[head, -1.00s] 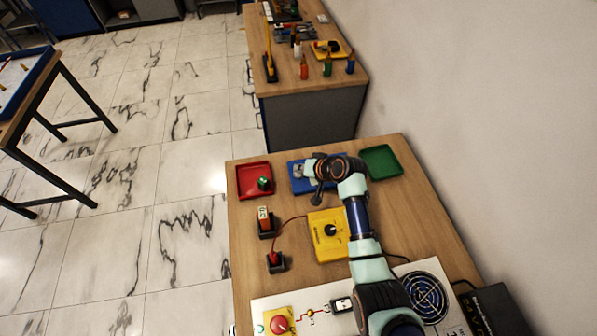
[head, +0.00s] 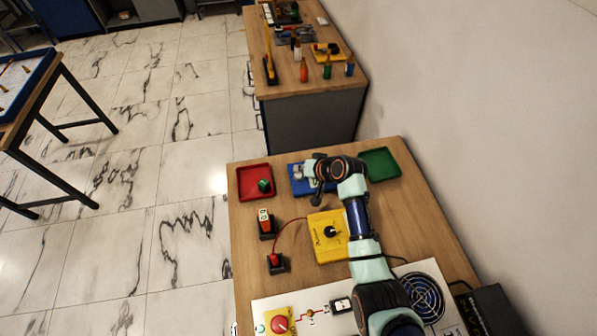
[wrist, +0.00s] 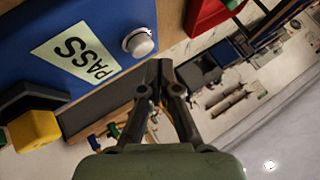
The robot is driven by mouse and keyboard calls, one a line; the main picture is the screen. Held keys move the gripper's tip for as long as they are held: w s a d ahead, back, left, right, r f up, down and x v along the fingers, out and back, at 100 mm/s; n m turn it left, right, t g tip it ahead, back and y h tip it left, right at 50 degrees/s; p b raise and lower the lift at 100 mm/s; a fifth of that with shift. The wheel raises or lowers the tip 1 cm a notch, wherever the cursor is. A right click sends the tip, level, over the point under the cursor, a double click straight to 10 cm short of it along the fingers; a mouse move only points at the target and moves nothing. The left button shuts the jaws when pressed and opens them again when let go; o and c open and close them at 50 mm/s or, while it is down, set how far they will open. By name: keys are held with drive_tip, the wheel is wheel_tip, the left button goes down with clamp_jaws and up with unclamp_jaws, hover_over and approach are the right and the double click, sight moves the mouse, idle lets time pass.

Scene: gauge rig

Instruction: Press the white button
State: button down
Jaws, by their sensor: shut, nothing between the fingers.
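The white button (wrist: 138,42) is a small round knob in a metallic ring on a blue panel (wrist: 100,20). A pale label reading PASS (wrist: 75,52) is beside it. My gripper (wrist: 160,66) is shut and empty, its fingertips close beside the button in the wrist view. I cannot tell whether they touch it. In the head view, my gripper (head: 317,198) hangs over the blue panel (head: 298,187) at the back of the table. My wrist hides much of that panel there, and I cannot make out the button clearly.
A red tray (head: 243,190) with a green cube (head: 264,185) is left of the panel. A green tray (head: 390,157) is right of it. A yellow meter (head: 322,250) with a black knob and red lead is in front. A red button (head: 279,324) is at the front left.

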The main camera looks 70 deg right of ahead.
sight(300, 175)
drive_tip(key=shift+r, duration=0.15)
wheel_tip(300, 175, up, 5)
drive_tip(key=p, duration=0.5)
idle(0.9)
